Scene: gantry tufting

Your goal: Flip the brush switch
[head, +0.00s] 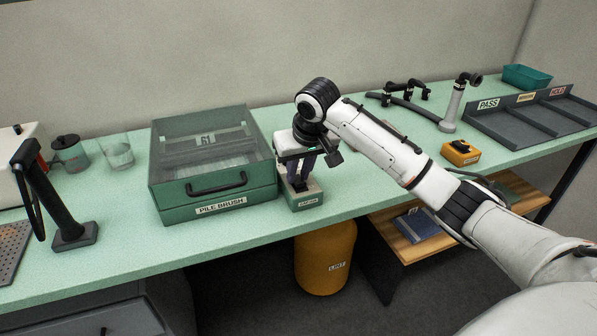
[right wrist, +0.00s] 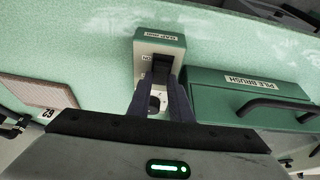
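A small green switch box (head: 305,200) with a light top stands at the table's front edge, just right of the pile brush case. In the right wrist view, the box (right wrist: 175,39) has a dark lever (right wrist: 161,63) on its pale plate, beside an ON mark. Its front label is too small to read surely. My right gripper (head: 301,187) points down over the box. In the right wrist view, its two dark fingers (right wrist: 161,84) stand apart, with the pale plate showing between them and the lever at their tips. Contact cannot be told. My left gripper is not in view.
The green PILE BRUSH case (head: 168,190) with a clear lid stands close left of the switch box. A black stand (head: 75,236) is farther left. An orange switch box (head: 461,153) and a PASS tray (head: 510,122) lie right. A yellow LINT bin (head: 324,262) stands below.

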